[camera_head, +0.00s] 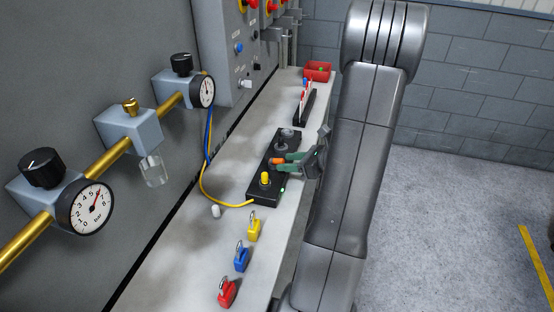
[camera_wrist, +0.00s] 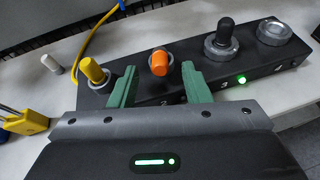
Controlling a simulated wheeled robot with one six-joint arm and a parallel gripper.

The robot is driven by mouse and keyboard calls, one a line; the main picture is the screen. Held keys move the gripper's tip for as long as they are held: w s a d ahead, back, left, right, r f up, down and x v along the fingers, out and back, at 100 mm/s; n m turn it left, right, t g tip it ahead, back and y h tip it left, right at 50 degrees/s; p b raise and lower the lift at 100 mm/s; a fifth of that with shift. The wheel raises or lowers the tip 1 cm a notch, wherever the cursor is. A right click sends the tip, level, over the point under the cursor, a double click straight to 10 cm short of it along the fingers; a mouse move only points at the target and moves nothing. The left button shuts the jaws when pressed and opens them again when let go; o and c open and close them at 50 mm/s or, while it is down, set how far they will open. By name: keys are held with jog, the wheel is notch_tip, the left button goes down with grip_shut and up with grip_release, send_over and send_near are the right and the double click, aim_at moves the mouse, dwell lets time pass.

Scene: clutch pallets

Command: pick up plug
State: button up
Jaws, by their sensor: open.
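A black block (camera_head: 262,187) lies along the bench, and its front face fills much of the wrist view (camera_wrist: 215,88). An orange plug (camera_wrist: 159,64) stands in it; only a bit of orange (camera_head: 277,161) shows in the head view. My gripper (camera_wrist: 158,72) is open, with one green finger on each side of the orange plug. I cannot tell whether the fingers touch it. A yellow plug (camera_wrist: 93,71) stands left of the fingers, and a black plug (camera_wrist: 224,34) stands to their right.
A yellow cable (camera_wrist: 96,36) runs to the block. A white peg (camera_wrist: 50,63) and yellow, blue (camera_head: 242,259) and red (camera_head: 227,293) padlocks are on the bench (camera_head: 180,265). A red bin (camera_head: 318,71) is at the far end. Gauges (camera_head: 92,207) line the wall at left.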

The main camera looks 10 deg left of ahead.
jog(key=shift+w+a+f, duration=0.1)
jog(key=shift+a+f, duration=0.1)
jog(key=shift+a, duration=0.2)
jog(key=shift+c, duration=0.3)
grip_shut()
jog(key=shift+r, duration=0.1)
